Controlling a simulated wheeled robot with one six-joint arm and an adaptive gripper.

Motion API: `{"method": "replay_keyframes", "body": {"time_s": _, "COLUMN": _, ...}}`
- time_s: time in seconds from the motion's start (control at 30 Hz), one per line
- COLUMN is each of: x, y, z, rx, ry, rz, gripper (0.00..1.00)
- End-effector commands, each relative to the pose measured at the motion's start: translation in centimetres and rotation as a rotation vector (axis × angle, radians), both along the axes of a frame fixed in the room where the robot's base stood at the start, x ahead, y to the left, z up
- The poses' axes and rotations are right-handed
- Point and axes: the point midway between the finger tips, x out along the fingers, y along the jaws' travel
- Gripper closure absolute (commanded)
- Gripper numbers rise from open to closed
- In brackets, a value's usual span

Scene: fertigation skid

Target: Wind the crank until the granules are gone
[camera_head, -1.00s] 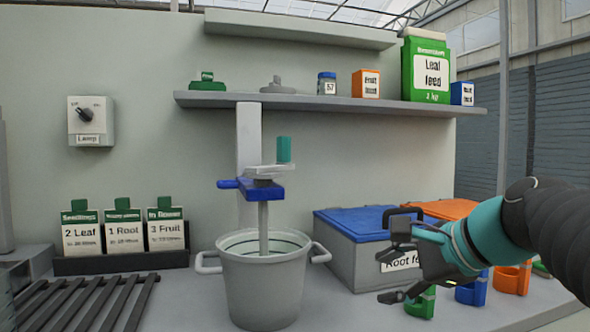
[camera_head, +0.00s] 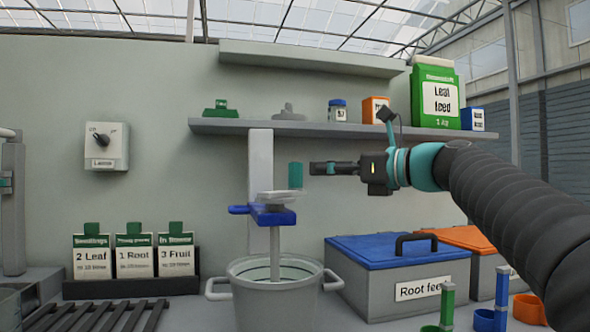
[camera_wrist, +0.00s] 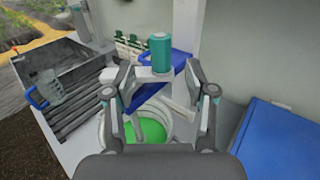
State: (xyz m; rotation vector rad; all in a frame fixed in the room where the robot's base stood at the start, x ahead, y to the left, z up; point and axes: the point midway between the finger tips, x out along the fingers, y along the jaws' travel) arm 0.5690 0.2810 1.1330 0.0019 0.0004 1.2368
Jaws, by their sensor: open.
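The crank's teal handle (camera_head: 295,175) stands upright on a pale crank arm (camera_head: 278,197) above a blue bracket (camera_head: 272,215). A grey shaft (camera_head: 274,250) runs down from it into a grey two-handled pot (camera_head: 273,303). The wrist view shows green liquid (camera_wrist: 147,131) in the pot; I cannot make out granules in it. My gripper (camera_head: 318,168) is level with the handle, just to its right, and appears apart from it. In the wrist view my gripper (camera_wrist: 160,85) is open, with the teal handle (camera_wrist: 160,53) beyond and between its fingers.
A blue-lidded Root feed bin (camera_head: 395,265) stands right of the pot, with colored scoops (camera_head: 490,310) in front. The shelf (camera_head: 350,128) above holds a Leaf feed carton (camera_head: 436,95) and small jars.

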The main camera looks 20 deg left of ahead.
Motion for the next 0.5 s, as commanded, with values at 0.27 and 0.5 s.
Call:
{"method": "replay_keyframes", "body": {"time_s": 0.27, "x": 1.7, "y": 4.9, "z": 0.0, "rx": -0.001, "ry": -0.001, "rz": 0.002, "gripper": 0.45}}
{"method": "replay_keyframes", "body": {"time_s": 0.5, "x": 2.5, "y": 7.3, "z": 0.0, "rx": -0.001, "ry": -0.001, "rz": 0.0, "gripper": 0.45}}
